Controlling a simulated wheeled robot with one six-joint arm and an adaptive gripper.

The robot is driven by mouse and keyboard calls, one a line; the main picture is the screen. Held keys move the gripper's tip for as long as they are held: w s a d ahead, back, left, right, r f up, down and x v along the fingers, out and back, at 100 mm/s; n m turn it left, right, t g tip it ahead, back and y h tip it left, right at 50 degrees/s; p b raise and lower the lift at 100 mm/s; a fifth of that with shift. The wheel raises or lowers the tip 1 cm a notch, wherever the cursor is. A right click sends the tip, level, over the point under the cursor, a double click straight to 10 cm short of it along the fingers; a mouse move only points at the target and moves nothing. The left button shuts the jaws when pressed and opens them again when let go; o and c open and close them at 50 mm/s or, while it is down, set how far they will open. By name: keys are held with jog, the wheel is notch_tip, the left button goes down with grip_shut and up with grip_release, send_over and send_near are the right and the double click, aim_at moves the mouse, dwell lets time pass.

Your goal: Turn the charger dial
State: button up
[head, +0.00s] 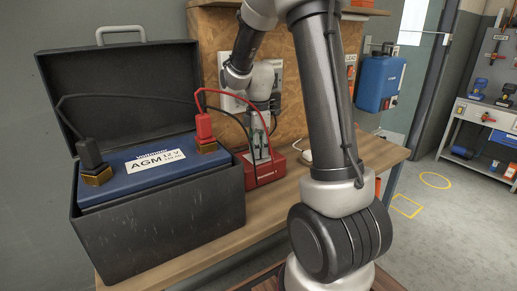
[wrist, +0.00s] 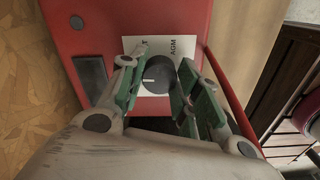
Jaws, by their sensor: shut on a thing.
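The red charger (head: 266,174) stands on the workbench just right of the battery box. In the wrist view its red face (wrist: 180,22) carries a white label (wrist: 133,46) reading "AGM", with part of another word hidden. The round black dial (wrist: 157,75) sits on this label. A white line on the dial points roughly left in the wrist view. My gripper (wrist: 158,78) is shut on the dial, one green-padded finger on each side. In the head view my gripper (head: 261,146) reaches down to the charger, and the dial cannot be made out there.
An open black box (head: 160,233) holds a blue AGM battery (head: 150,180) with black and red clamps. Cables (head: 222,92) from the clamps run close to my gripper. A chipboard panel (head: 292,100) stands behind. The bench (head: 185,262) is clear in front of the charger.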

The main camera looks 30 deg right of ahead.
jog(key=m, duration=1.1)
jog(key=shift+m, duration=0.3)
jog(key=m, duration=1.1)
jog(key=shift+a, duration=0.1)
jog(key=shift+m, duration=0.4)
jog(key=o, duration=1)
jog(key=shift+r, duration=0.1)
